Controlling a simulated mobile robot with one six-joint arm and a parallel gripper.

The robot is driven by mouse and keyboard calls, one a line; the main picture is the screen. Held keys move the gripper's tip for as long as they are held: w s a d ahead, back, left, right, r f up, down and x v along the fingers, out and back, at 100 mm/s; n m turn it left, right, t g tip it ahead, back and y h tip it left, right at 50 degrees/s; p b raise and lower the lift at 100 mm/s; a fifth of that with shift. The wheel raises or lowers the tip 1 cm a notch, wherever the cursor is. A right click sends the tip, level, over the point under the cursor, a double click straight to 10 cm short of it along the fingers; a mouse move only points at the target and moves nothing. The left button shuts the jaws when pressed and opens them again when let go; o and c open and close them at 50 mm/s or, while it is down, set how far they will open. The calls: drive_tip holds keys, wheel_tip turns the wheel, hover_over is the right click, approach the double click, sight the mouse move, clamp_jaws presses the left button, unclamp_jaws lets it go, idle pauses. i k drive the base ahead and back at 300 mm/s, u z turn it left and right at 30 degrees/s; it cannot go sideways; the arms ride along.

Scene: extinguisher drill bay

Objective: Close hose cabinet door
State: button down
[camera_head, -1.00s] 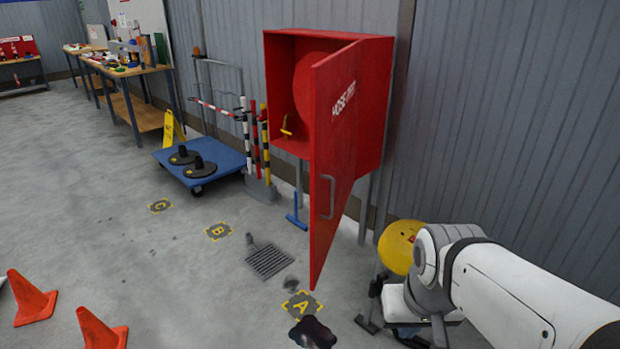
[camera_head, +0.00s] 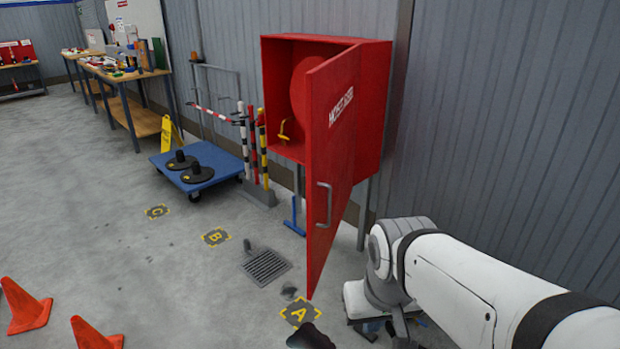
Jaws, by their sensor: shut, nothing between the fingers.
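A blue trolley (camera_head: 215,160) and striped posts (camera_head: 252,150) stand left of the cabinet. Orange cones (camera_head: 25,308) are at lower left. The middle floor is clear.

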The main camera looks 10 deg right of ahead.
sight(332, 87)
drive_tip(key=i, duration=0.85)
drive_tip(key=u, duration=0.05)
